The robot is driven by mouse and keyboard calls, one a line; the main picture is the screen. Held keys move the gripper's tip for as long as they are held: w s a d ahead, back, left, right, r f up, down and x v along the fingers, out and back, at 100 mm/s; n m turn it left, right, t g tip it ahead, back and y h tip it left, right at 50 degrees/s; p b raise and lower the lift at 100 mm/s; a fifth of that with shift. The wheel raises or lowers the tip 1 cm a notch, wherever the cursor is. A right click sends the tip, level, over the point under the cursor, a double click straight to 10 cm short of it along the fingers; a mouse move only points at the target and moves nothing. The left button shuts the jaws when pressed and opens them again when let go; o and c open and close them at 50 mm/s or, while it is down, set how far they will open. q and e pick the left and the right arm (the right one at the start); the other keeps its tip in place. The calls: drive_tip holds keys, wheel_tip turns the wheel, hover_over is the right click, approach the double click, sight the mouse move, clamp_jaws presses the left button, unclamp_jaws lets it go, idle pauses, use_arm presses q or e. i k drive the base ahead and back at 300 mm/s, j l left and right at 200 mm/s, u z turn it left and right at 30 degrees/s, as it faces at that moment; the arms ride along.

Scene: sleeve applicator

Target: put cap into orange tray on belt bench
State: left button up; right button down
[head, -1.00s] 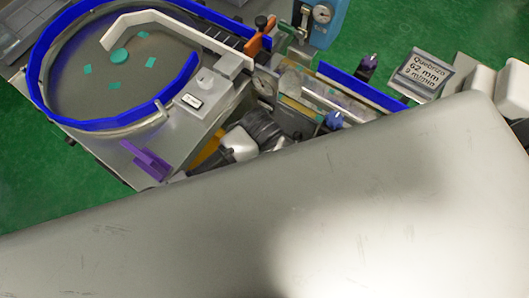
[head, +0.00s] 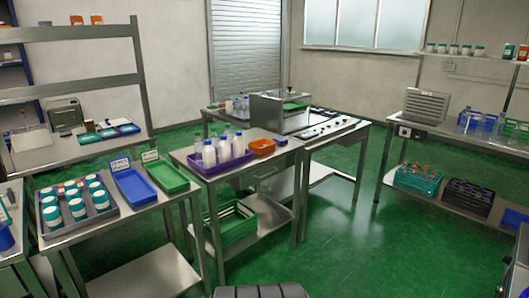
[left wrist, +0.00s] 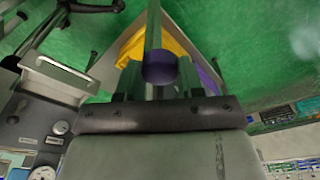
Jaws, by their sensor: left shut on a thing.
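A small orange tray (head: 262,147) lies on the middle steel bench (head: 207,170) in the head view, at the right of a purple tray (head: 222,168) of white bottles. In the left wrist view my left gripper (left wrist: 160,72) is shut on a dark purple round cap (left wrist: 159,67), held between the two fingers. This gripper and the cap do not show in the head view. My right gripper shows in neither view.
A blue tray (head: 134,187) and green tray (head: 166,176) lie on the near-left table beside a grey tray (head: 68,232) of white tubs with teal lids. A green crate (head: 232,224) is on the bench's lower shelf. Open green floor (head: 335,240) lies at the right.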

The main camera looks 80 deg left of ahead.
sight(258, 150)
drive_tip(key=j+u, duration=0.15)
drive_tip(key=u, duration=0.2)
drive_tip(key=j+u, duration=0.15)
drive_tip(key=u, duration=0.2)
drive_tip(key=j+u, duration=0.15)
drive_tip(key=u, duration=0.2)
drive_tip(key=i+j, duration=1.1)
drive_tip(key=j, duration=0.2)
drive_tip(key=i+u, duration=0.25)
drive_tip(key=i, duration=0.65)
drive_tip(key=i+l+u, duration=0.1)
drive_tip(key=i+u, duration=0.15)
drive_tip(key=i, duration=0.7)
drive_tip(key=i+u, duration=0.25)
drive_tip(key=u, duration=0.15)
drive_tip(key=i+l+u, duration=0.1)
drive_tip(key=i+u, duration=0.15)
drive_tip(key=u, duration=0.2)
drive_tip(key=i+l+u, duration=0.2)
drive_tip(key=u, duration=0.2)
drive_tip(key=i+l+u, duration=0.25)
drive_tip(key=u, duration=0.15)
drive_tip(key=i+l+u, duration=0.15)
drive_tip(key=l+u, duration=0.15)
drive_tip(key=u, duration=0.15)
